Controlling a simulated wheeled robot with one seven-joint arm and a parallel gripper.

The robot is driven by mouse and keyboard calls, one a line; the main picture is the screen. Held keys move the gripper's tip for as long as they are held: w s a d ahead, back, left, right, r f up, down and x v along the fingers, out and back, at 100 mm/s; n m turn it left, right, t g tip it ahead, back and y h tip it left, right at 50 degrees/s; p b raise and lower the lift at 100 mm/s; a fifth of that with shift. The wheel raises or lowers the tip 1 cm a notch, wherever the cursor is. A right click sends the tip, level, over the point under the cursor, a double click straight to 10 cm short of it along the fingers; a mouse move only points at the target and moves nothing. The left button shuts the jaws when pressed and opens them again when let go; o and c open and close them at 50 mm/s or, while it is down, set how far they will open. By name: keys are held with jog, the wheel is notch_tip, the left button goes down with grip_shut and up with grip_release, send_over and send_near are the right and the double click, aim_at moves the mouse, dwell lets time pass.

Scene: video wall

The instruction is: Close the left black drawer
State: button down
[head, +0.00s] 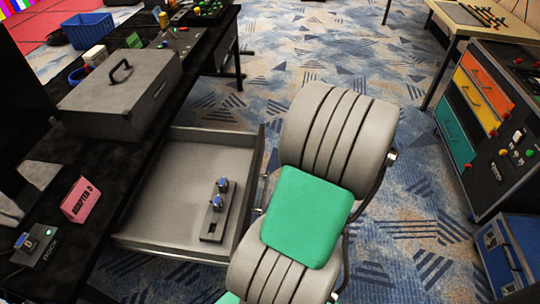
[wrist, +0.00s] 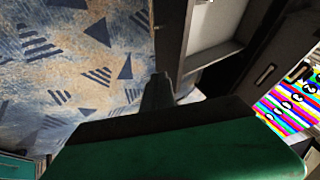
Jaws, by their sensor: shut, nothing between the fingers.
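The left black drawer (head: 165,205) is pulled far out from the black desk at the left. Its grey inside is bare except for a dark holder with blue-topped parts (head: 215,215). In the wrist view the drawer (wrist: 215,30) shows at the upper right, with its dark front edge-on. My gripper (wrist: 160,88) is a dark, shut shape in the middle of the wrist view, just below the drawer front's edge. It looks empty; whether it touches the drawer cannot be told. I cannot make my gripper out in the head view.
A grey ribbed chair (head: 335,130) with a green cushion (head: 307,215) stands close to the drawer front. A grey case (head: 125,95) and pink sign (head: 80,200) are on the desk. A cabinet with coloured drawers (head: 485,95) stands right. Patterned carpet is free beyond the chair.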

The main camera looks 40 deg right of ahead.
jog(key=b, duration=0.1)
send_near(259, 155)
notch_tip(259, 155, down, 5)
jog(key=d, duration=0.3)
jog(key=w+a, duration=0.2)
jog(key=w, duration=0.1)
jog(key=shift+a+r, duration=0.25)
jog(key=shift+r, duration=0.15)
